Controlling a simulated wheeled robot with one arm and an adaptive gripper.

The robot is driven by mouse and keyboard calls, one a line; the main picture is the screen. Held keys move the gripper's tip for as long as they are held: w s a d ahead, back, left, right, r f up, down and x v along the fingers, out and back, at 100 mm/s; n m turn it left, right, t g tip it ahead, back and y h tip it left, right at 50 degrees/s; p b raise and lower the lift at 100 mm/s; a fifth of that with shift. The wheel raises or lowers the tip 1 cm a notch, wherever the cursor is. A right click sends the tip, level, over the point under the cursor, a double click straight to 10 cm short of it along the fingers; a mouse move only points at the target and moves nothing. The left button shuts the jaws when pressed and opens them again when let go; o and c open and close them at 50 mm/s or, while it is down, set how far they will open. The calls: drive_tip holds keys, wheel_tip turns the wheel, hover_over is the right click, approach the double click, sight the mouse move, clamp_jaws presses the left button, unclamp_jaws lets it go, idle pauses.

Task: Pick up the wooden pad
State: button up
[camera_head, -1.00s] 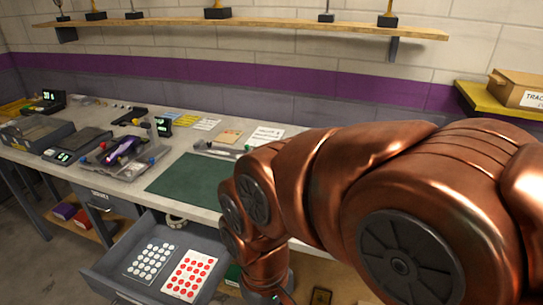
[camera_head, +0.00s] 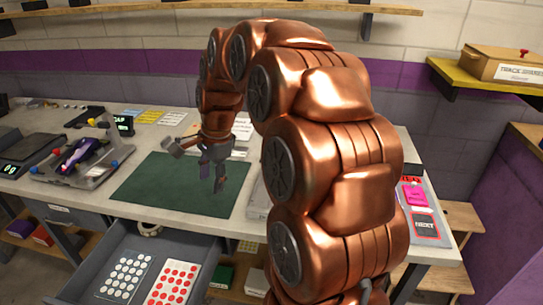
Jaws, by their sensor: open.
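I cannot make out a wooden pad for certain in the head view. My copper arm hides part of the bench to the right of the mat.
An open grey drawer (camera_head: 120,243) with dot sheets juts out below the bench. A purple car (camera_head: 80,153) on a stand and a scale (camera_head: 27,150) are at left. Cards (camera_head: 172,118) lie behind the mat. A pink card (camera_head: 415,195) is at right. The mat's left half is clear.

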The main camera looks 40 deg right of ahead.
drive_tip(key=w+d+f+m+t, duration=0.1)
drive_tip(key=w+d+f+m, duration=0.1)
drive_tip(key=d+m, duration=0.4)
drive_tip(key=w+d+f+m+t+h+b, duration=0.1)
drive_tip(key=d+m, duration=0.5)
drive_tip(key=d, duration=0.9)
drive_tip(key=w+d+f+m+b, duration=0.1)
drive_tip(key=w+d+f+m, duration=0.2)
drive_tip(key=d, duration=0.7)
drive_tip(key=shift+w+d+m+t+h, duration=0.15)
drive_tip(key=shift+w+m+t, duration=0.05)
drive_tip(key=shift+w+m, duration=0.5)
drive_tip(key=shift+w+d+m+t+h, duration=0.2)
drive_tip(key=shift+w+m, duration=0.4)
drive_tip(key=shift+m, duration=0.2)
drive_tip(key=shift+w+f, duration=0.15)
drive_tip(key=shift+f, duration=0.15)
drive_tip(key=shift+w+p+x, duration=0.2)
drive_tip(key=shift+p+x, duration=0.05)
drive_tip(key=shift+x, duration=1.45)
drive_tip(key=shift+w+p+x, duration=0.15)
drive_tip(key=shift+p+x, duration=0.1)
drive_tip(key=shift+x, duration=1.5)
drive_tip(key=shift+a+r, duration=0.15)
drive_tip(key=shift+r, duration=0.05)
clamp_jaws()
